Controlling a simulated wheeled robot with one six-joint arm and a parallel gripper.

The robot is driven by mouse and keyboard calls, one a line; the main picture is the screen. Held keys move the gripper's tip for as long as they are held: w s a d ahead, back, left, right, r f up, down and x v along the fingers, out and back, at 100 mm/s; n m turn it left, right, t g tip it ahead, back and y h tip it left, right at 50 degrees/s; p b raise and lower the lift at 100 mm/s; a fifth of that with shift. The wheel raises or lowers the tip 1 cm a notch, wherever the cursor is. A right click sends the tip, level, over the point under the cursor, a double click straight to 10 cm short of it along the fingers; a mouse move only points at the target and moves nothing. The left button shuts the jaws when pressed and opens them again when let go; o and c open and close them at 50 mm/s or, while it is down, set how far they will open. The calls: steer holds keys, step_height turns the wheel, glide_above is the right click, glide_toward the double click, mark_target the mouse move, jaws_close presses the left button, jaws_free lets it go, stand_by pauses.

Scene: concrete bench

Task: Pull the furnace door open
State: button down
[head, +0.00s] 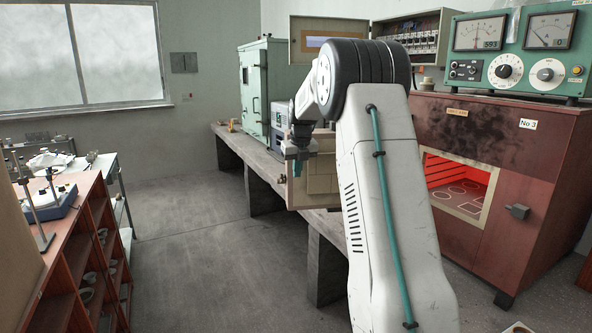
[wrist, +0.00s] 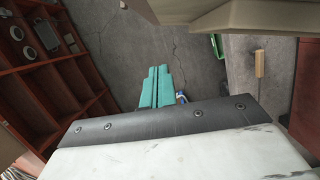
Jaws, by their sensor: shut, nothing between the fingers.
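The dark red furnace (head: 481,130) stands at the right. Its front opening is uncovered and shows a glowing orange-red chamber (head: 462,185). The furnace door (head: 322,178) appears swung out to the left, its pale lining facing the camera; my arm hides its hinge side. In the wrist view, a beige panel that looks like the door (wrist: 225,17) fills the top right. My gripper (head: 297,168) points down by the door's free edge. Its teal fingers (wrist: 158,88) are shut and empty, and look apart from the panel. The door's handle cannot be made out clearly.
A concrete bench (head: 232,137) runs behind the door, with a green cabinet (head: 256,90) on it. A teal control box (head: 515,55) sits on the furnace. A red-brown shelf unit (head: 80,255) stands at left. The floor (head: 195,215) between is clear.

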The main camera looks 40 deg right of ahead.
steer(key=s+a+v, duration=0.1)
steer(key=v, duration=0.9)
steer(key=shift+s+a, duration=0.2)
steer(key=shift+s, duration=0.25)
